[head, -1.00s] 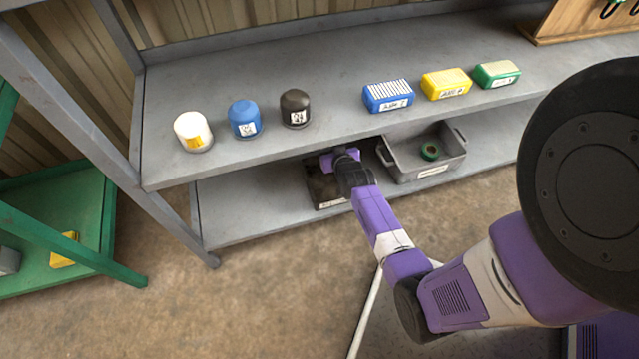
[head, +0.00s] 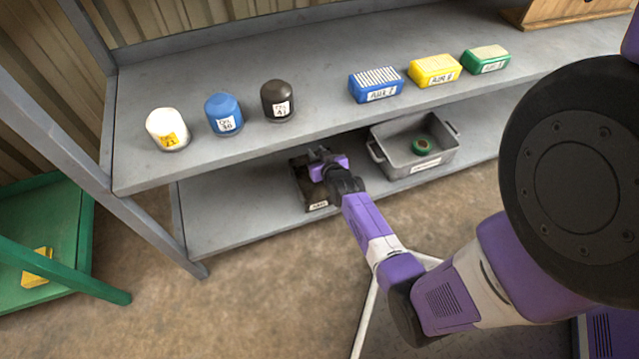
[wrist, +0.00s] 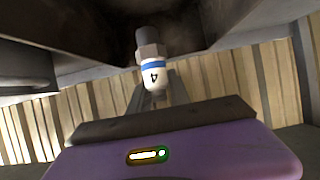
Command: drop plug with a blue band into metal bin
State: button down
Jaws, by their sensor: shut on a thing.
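The plug with a blue band (wrist: 155,66) is white with a grey end and a "4" on it; it shows in the wrist view. My gripper (head: 320,162) is shut on it and reaches in over the lower shelf. The plug is hidden in the head view. A dark open box (head: 319,207) with a label at its front lies under and around my gripper there. A grey metal bin (head: 424,165) with side handles stands to its right, holding a green roll (head: 422,145). I cannot read either label.
The lower shelf's left part (head: 235,205) is clear.

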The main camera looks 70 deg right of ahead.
jog(key=c, duration=1.1)
grip_release()
jog(key=shift+p+v, duration=1.55)
jog(key=shift+v, duration=2.35)
